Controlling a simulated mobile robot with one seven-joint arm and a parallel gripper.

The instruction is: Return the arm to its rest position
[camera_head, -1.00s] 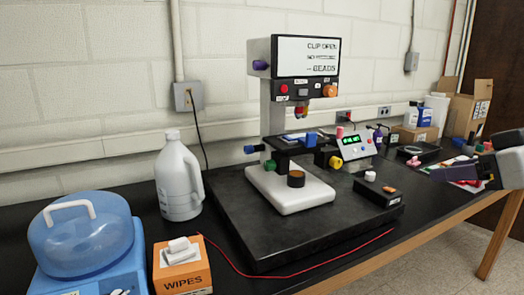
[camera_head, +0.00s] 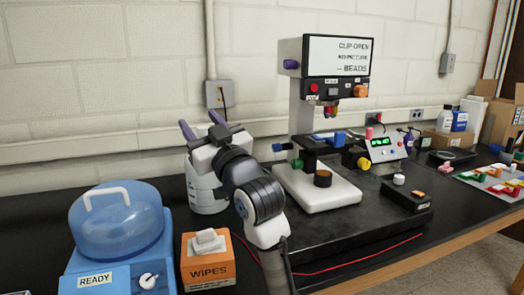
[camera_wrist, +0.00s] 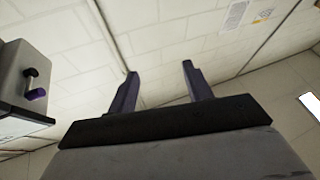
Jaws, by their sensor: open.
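My gripper (camera_head: 202,129) is raised over the bench at the left of centre in the head view, in front of the white jug (camera_head: 207,205), and hides most of it. Its two dark purple fingers point up and stand apart. In the wrist view my gripper (camera_wrist: 159,80) shows the same two fingers spread, with only wall between them. It holds nothing. My arm folds up from the bottom edge of the head view, just right of the wipes box.
A blue-lidded machine (camera_head: 117,230) and an orange wipes box (camera_head: 208,262) stand at front left. The microscope-like device (camera_head: 338,75) stands right of my arm on a black slab (camera_head: 352,228); its edge also shows in the wrist view (camera_wrist: 22,85). A red wire lies along the slab's front.

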